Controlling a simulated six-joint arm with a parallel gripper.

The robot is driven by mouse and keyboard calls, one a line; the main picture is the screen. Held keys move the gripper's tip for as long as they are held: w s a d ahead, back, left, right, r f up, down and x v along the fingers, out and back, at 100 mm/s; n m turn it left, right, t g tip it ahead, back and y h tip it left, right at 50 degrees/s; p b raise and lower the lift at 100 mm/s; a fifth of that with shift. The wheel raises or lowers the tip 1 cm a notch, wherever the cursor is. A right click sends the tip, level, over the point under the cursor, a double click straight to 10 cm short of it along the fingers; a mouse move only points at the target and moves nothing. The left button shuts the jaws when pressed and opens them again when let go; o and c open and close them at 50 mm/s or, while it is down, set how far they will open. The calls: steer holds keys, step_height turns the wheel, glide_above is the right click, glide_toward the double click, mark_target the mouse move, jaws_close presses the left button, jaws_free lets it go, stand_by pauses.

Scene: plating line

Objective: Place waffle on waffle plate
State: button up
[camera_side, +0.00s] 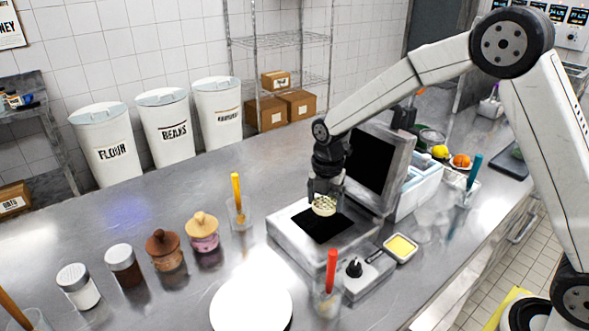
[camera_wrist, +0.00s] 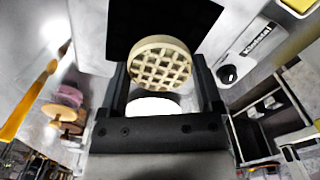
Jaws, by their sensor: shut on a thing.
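A round pale-yellow waffle (camera_side: 324,206) with a grid pattern is held at the tip of my gripper (camera_side: 325,197), above the black plate of the open waffle maker (camera_side: 285,230). In the wrist view the waffle (camera_wrist: 160,63) sits between the two black fingers of my gripper (camera_wrist: 162,80), which are shut on it. It looks tilted there. A round white plate (camera_side: 251,305) lies on the counter at the front, left of the waffle maker. A white patch below the waffle in the wrist view may be this plate.
The waffle maker's lid (camera_side: 378,165) stands upright behind my gripper. A cup with a red-handled tool (camera_side: 331,272) stands between the plate and the waffle maker. A butter dish (camera_side: 400,248) is at right. Jars and shakers (camera_side: 165,250) stand left of the plate.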

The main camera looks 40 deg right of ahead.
mark_target(323, 201)
steer(key=shift+w+f, duration=0.1)
steer(key=shift+w+f, duration=0.1)
steer(key=shift+f, duration=0.05)
steer(key=shift+w+f, duration=0.1)
steer(key=shift+f, duration=1.5)
steer(key=shift+f, duration=0.15)
steer(key=o, duration=0.5)
steer(key=shift+o, duration=0.2)
step_height(323, 201, up, 12)
steer(key=shift+r, duration=0.2)
